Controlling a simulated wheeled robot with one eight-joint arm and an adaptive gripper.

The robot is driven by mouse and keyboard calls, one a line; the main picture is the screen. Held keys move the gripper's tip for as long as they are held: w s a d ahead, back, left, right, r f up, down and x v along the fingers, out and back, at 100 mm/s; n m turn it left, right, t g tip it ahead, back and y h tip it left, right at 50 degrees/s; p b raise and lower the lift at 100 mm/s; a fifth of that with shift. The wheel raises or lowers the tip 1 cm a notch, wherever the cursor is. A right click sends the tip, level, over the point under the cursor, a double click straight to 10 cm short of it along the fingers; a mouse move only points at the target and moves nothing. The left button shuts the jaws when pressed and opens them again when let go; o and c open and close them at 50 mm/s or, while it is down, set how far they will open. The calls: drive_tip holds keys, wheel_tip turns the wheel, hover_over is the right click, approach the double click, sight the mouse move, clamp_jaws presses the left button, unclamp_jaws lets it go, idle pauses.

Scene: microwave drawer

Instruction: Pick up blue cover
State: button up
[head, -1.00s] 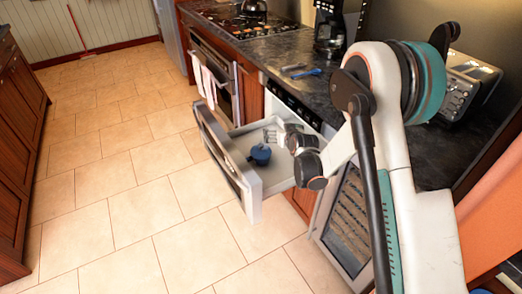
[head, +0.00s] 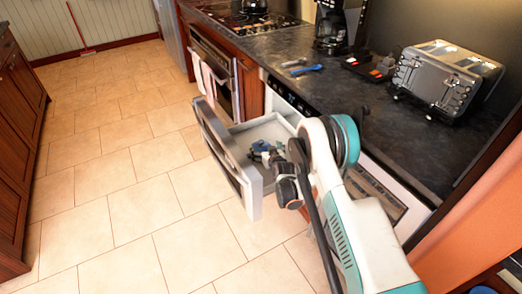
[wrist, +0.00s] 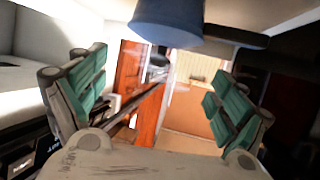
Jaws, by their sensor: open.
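The blue cover (head: 262,147) is in the open white drawer (head: 248,203), partly hidden by my gripper (head: 270,157) in the head view. In the wrist view a blue rounded piece, seemingly the cover (wrist: 168,18), hangs large at the top edge and is cut off by the frame. My gripper (wrist: 158,100) shows its green-padded fingers spread wide, with nothing between the tips. The cover appears beyond and above the fingers in that picture. Whether a finger touches it I cannot tell.
The drawer's front panel and side walls stand close around my gripper. The dark counter (head: 345,100) above carries a toaster (head: 448,78), a coffee maker (head: 333,30) and a small blue item (head: 306,70). The tiled floor (head: 130,190) at left is clear.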

sight(262, 144)
drive_tip(key=b+x, duration=0.3)
drive_tip(key=x, duration=0.4)
drive_tip(key=shift+w+a, duration=0.1)
drive_tip(key=shift+w, duration=0.1)
drive_tip(key=shift+r, duration=0.1)
drive_tip(key=shift+s, duration=0.1)
drive_tip(key=c, duration=1.2)
drive_tip(key=shift+c, duration=0.2)
